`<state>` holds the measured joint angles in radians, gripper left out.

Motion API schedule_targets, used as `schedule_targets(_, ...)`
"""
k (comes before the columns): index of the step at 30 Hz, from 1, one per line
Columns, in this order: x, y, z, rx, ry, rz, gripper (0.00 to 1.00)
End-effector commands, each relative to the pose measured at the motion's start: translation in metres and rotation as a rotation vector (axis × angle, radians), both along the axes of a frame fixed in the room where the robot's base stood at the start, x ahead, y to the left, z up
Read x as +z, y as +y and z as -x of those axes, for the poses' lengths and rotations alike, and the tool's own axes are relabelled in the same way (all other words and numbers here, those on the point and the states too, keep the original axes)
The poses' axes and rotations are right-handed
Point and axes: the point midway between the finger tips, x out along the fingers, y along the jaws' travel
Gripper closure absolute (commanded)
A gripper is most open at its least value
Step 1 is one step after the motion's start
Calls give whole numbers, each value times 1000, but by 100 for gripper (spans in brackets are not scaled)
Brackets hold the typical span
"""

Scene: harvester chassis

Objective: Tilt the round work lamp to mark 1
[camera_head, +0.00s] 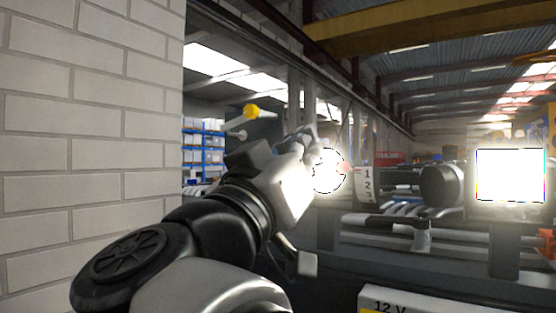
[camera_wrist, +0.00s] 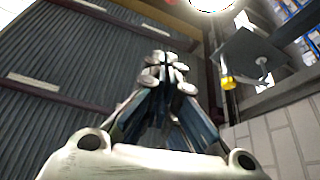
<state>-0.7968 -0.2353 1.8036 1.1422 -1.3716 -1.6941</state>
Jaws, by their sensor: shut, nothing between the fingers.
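The round work lamp (camera_head: 328,171) glows white, right beside the end of my arm in the head view. Its glare washes out its edges and hides its tilt. A white plate with marks 1, 2 and 3 (camera_head: 367,184) stands just right of it, 1 at the top. A small reddish spot shows between lamp and plate; I cannot tell which mark it points at. My gripper (camera_wrist: 166,72) is shut and empty. In the head view it overlaps the lamp's left side, and contact cannot be told. A bright round lamp face (camera_wrist: 212,3) is cut by the wrist view's top edge.
A square lit lamp (camera_head: 510,175) stands at the right. A dark cylinder (camera_head: 440,185) and pipes lie between. A yellow-tipped part (camera_head: 258,112) sticks up behind my arm; it also shows in the wrist view (camera_wrist: 227,83). A brick wall (camera_head: 90,120) closes the left side.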

Motion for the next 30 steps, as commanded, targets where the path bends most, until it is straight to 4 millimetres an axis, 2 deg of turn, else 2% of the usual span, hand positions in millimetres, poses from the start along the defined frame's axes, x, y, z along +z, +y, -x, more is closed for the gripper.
schedule_targets(15, 39, -50, -76, -6, -2, 2, 100)
schedule_targets(18, 17, -51, -73, -3, 1, 1, 100)
schedule_targets(21, 7, -53, -72, -2, -1, 2, 100)
schedule_targets(30, 0, -55, -71, -2, -2, 0, 100)
